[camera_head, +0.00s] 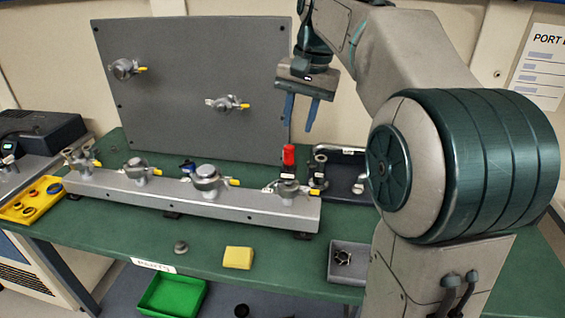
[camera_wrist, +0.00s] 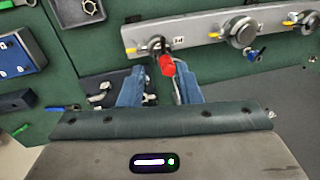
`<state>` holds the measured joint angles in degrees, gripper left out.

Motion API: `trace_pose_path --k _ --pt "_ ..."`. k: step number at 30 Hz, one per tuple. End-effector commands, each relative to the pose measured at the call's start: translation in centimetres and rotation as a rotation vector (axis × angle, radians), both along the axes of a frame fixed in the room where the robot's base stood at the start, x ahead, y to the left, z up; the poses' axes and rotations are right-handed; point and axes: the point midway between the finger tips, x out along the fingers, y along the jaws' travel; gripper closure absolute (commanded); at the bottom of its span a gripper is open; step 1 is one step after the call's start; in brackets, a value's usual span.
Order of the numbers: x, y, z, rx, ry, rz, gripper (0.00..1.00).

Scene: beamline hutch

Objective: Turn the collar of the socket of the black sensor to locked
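A long grey metal rail (camera_head: 240,206) bears several round metal sockets with yellow-tipped collar levers. The right-end socket (camera_head: 287,187) has a red cylinder (camera_head: 289,155) standing over or just behind it. In the wrist view the red cylinder (camera_wrist: 167,65) overlaps the near side of a socket (camera_wrist: 155,47). A dark upright fitting (camera_head: 318,170) stands just right of it; I cannot tell whether this is the black sensor. My gripper (camera_head: 300,112) is open and empty, with blue fingers pointing down above the red cylinder. The wrist view shows my gripper (camera_wrist: 160,88) fingers apart.
A grey upright panel (camera_head: 200,90) with two more sockets stands behind the rail. A dark tray (camera_head: 345,165) lies right of the rail. A yellow block (camera_head: 238,257), a grey bin (camera_head: 345,250) and a yellow tray (camera_head: 32,200) are on the green table.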

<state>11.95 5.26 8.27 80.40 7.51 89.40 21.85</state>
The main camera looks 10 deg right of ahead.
Motion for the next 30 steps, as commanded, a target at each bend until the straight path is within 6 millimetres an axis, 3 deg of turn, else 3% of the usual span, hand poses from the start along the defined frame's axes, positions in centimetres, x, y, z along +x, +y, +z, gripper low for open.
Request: trace_pose_path --k 6,10,24,30 --pt "1.4 -0.4 0.3 0.025 0.019 -0.028 0.69" --pt "1.5 -0.2 -0.6 0.026 0.022 -0.030 0.69" --pt "2.2 1.2 -9.7 0.024 0.022 -0.029 0.69" --pt "2.4 1.6 -12.3 0.024 0.021 -0.029 0.69"
